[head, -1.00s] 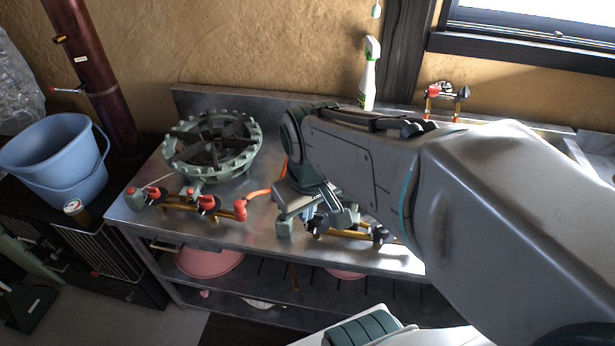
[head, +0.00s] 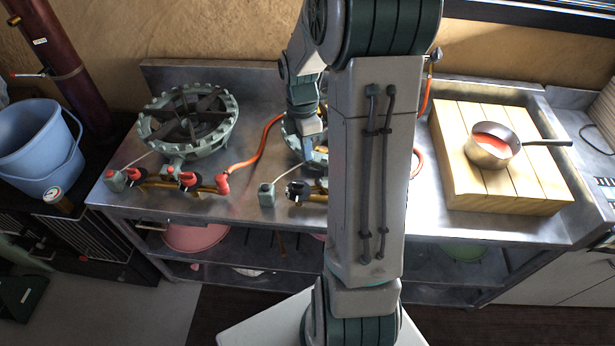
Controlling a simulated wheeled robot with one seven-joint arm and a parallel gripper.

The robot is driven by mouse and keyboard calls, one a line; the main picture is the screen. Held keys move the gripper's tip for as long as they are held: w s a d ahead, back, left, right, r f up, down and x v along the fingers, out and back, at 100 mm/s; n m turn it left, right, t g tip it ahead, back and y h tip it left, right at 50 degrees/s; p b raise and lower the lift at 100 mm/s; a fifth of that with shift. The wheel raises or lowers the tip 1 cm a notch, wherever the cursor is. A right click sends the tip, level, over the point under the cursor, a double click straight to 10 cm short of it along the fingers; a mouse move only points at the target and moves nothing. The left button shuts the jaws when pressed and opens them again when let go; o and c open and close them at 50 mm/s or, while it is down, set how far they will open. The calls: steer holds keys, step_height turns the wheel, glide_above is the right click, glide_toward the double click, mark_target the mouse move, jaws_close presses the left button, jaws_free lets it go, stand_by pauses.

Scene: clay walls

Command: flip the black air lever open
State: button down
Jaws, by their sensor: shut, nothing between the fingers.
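A black lever (head: 297,189) sits on the brass valve pipe at the front of the second burner, in the middle of the steel counter. The second burner (head: 292,130) is mostly hidden behind my arm, and so is the right part of its pipe. My gripper (head: 313,138) points down over this burner, behind the black lever and apart from it. It looks shut and empty, though its fingertips are small and partly hidden. I cannot tell the lever's exact angle.
The left burner (head: 187,122) has red levers (head: 187,179) on its pipe. An orange hose (head: 262,145) runs between the burners. A pan (head: 492,146) of red liquid stands on a wooden board (head: 520,195) at right. A blue bucket (head: 38,150) is at far left.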

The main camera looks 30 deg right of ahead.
steer(key=f, duration=0.3)
steer(key=s+f, duration=0.1)
steer(key=f, duration=0.5)
steer(key=shift+s+a+f, duration=0.1)
steer(key=shift+s+f, duration=0.25)
steer(key=shift+f, duration=0.05)
steer(key=shift+r+p, duration=0.1)
steer(key=shift+p, duration=0.25)
